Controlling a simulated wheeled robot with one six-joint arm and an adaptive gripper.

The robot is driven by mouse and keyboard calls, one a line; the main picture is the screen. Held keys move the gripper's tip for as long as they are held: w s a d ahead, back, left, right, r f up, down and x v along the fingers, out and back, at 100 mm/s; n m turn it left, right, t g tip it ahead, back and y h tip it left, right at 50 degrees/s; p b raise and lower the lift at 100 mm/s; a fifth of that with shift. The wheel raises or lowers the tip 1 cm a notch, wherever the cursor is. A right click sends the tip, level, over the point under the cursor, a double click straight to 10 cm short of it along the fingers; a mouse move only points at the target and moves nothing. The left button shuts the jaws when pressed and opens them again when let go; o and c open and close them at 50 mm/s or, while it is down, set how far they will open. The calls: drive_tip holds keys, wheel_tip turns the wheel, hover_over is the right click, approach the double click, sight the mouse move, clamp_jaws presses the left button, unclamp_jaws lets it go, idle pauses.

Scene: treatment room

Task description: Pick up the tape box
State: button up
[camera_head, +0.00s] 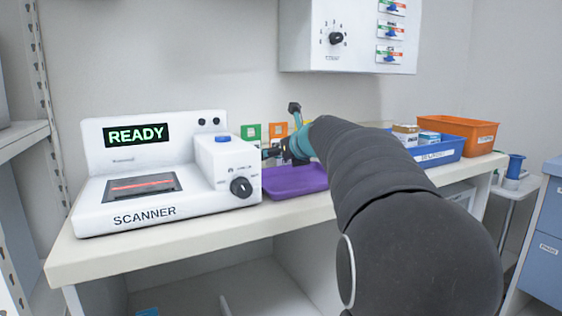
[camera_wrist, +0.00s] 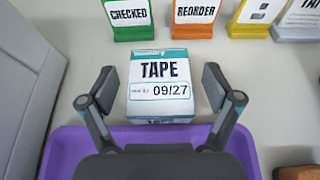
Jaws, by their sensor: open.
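The tape box (camera_wrist: 160,108) is a white and teal carton marked TAPE and 09/27. In the wrist view it stands upper middle, by the far edge of the purple tray (camera_wrist: 60,142). My gripper (camera_wrist: 159,80) is open, with one finger to each side of the box in the picture and a gap on both sides. I cannot tell how far above the box the fingertips are. In the head view my gripper (camera_head: 291,148) is over the back of the purple tray (camera_head: 285,184), and I cannot make out the tape box there.
A scanner (camera_head: 125,215) reading READY stands left of the tray. Green CHECKED (camera_wrist: 126,18) and orange REORDER (camera_wrist: 194,18) signs stand behind the box. A blue bin (camera_head: 440,151) and an orange bin (camera_head: 458,131) are to the right. A wall control box (camera_head: 345,52) hangs above.

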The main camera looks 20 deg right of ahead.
drive_tip(key=shift+w, duration=0.1)
drive_tip(key=c, duration=1.3)
drive_tip(key=shift+c, duration=0.6)
drive_tip(key=shift+r, duration=0.15)
